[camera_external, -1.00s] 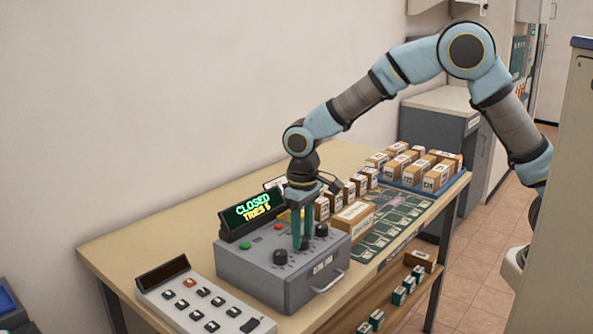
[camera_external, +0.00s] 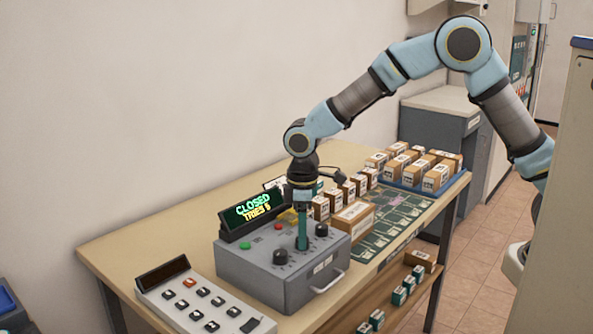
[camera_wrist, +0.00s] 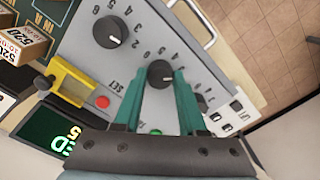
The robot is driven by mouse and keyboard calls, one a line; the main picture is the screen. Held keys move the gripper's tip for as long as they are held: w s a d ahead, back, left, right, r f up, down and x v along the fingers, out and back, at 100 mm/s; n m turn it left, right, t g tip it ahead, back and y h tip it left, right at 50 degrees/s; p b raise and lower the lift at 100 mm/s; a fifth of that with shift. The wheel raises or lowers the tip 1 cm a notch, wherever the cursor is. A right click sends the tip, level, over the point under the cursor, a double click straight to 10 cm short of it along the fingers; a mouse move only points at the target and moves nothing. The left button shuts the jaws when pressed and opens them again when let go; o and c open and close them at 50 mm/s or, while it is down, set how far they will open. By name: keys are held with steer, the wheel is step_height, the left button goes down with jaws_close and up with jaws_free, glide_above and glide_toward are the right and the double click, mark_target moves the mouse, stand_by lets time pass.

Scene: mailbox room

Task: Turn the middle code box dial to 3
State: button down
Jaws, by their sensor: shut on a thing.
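The grey code box (camera_external: 268,270) stands on the table with a row of three black dials on its top. My gripper (camera_external: 302,247) points straight down over it, with its teal fingers shut on the middle dial (camera_wrist: 160,73). In the wrist view the fingers flank this dial, and digits ring it; its exact setting is too small to read surely. One outer dial (camera_external: 321,230) and the other outer dial (camera_external: 280,257) are free. The display (camera_external: 252,209) reads "CLOSED" and "TRIES 5" or similar. Green (camera_external: 246,246) and red (camera_external: 278,226) buttons sit behind the dials.
A keypad (camera_external: 205,305) stands left of the box. Several small cartons (camera_external: 350,190) and a larger carton (camera_external: 352,216) stand to the right, with a blue tray (camera_external: 461,166) of boxes behind. A yellow part (camera_wrist: 70,80) sits close beside the fingers.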

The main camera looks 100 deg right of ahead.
stand_by(0.5)
steer(key=shift+c, duration=2.3)
jaws_free()
steer(key=shift+r, duration=0.1)
step_height(320, 180, up, 11)
steer(key=b, duration=0.2)
steer(key=shift+f, duration=0.2)
steer(key=s+a+f, duration=0.6)
steer(key=s+a, duration=0.2)
steer(key=s, duration=0.2)
steer(key=s+a+f+t, duration=0.1)
steer(key=s+a+f, duration=0.5)
steer(key=s+a, duration=0.3)
steer(key=shift+s+a+t, duration=0.25)
steer(key=shift+s+t, duration=0.05)
steer(key=shift+s, duration=0.4)
